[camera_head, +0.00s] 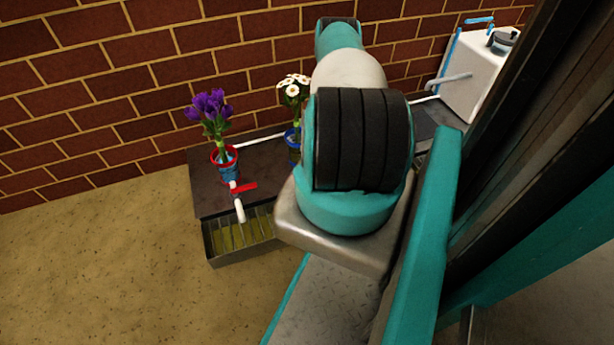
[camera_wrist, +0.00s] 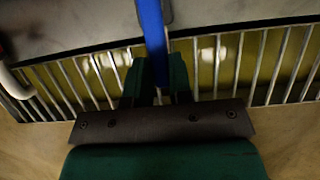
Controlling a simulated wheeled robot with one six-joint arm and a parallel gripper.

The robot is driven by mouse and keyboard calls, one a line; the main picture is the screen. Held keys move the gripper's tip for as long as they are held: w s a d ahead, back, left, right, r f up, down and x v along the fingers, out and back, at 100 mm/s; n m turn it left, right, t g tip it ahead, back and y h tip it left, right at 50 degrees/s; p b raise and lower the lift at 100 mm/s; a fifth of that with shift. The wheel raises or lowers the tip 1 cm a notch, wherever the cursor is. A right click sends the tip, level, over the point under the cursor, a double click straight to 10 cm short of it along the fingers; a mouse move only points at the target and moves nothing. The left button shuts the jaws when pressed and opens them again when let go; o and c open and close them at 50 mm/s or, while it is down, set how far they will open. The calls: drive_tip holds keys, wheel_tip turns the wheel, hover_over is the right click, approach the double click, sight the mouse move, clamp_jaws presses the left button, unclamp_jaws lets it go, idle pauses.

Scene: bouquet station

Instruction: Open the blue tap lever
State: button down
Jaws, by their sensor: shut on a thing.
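The blue tap lever (camera_wrist: 151,28) shows in the wrist view as a long blue bar. It runs from the top edge down to between my fingers. My gripper (camera_wrist: 156,75) has dark green fingers, one on each side of the lever's near end, and is shut on it. A grey part (camera_wrist: 168,12) shows close beside the lever at the top. In the head view my arm hides the gripper and the blue lever.
A slatted drip tray (camera_head: 240,236) lies under the fingers. A red-levered tap (camera_head: 243,188) with a white spout stands left, near purple flowers (camera_head: 209,104) in a vase. White flowers (camera_head: 292,90) stand behind my arm. A white tank (camera_head: 482,72) is at the back right, by the brick wall.

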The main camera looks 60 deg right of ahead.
drive_tip(key=shift+a, duration=0.15)
idle(0.3)
drive_tip(key=c, duration=1)
unclamp_jaws()
drive_tip(key=p+v, duration=0.7)
drive_tip(key=v, duration=1)
drive_tip(key=shift+r, duration=0.15)
drive_tip(key=shift+w, duration=0.1)
